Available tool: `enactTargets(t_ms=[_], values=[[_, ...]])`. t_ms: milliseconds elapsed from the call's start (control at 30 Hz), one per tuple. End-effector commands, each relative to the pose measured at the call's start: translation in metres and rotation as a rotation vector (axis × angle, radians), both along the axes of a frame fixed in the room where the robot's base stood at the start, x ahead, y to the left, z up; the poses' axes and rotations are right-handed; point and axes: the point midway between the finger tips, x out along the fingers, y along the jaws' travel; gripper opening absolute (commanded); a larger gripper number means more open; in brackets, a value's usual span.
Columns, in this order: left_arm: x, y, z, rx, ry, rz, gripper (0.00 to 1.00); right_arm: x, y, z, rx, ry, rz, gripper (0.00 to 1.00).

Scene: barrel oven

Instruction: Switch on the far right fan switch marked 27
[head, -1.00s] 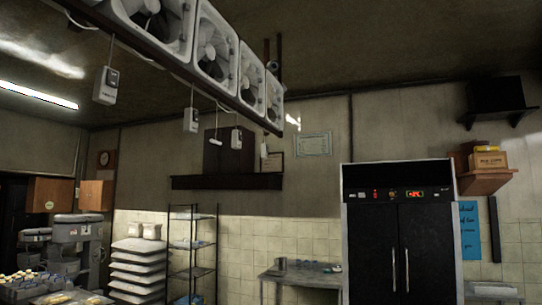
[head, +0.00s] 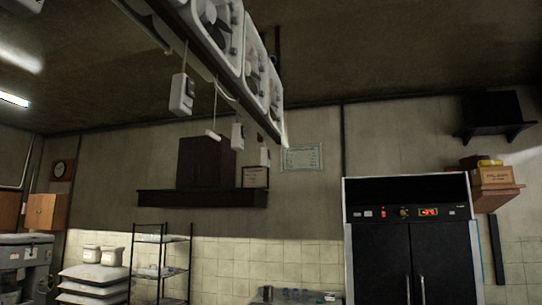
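A row of white-framed fans (head: 222,30) hangs on a dark beam (head: 225,70) under the ceiling. White switch boxes hang below it on cords: a near one (head: 181,95), a middle one (head: 237,136) and a small one (head: 264,156) farthest along, beneath the beam's far end. A white pull handle (head: 213,134) hangs on a cord between the near and middle boxes. The markings on the boxes are too small to read, so I cannot tell which is 27. The switch positions cannot be made out. Neither of my grippers is in view.
A tall black cabinet (head: 410,265) with a lit red display stands against the back wall on the right. A dark wall shelf (head: 200,198) is behind the hanging boxes. A wire rack (head: 160,262) and stacked white sacks (head: 95,275) stand at lower left. The floor is not visible.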

Motion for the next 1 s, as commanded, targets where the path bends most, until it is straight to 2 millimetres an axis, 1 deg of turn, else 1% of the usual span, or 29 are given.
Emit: enactTargets(t_ms=[33,133,167,1000], values=[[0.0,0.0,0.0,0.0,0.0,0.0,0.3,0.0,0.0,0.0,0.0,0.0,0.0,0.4],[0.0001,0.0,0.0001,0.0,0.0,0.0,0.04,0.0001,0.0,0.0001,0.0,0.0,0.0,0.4],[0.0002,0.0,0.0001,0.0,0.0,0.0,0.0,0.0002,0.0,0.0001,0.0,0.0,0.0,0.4],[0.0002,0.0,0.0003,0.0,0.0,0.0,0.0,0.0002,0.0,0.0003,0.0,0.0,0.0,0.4]])
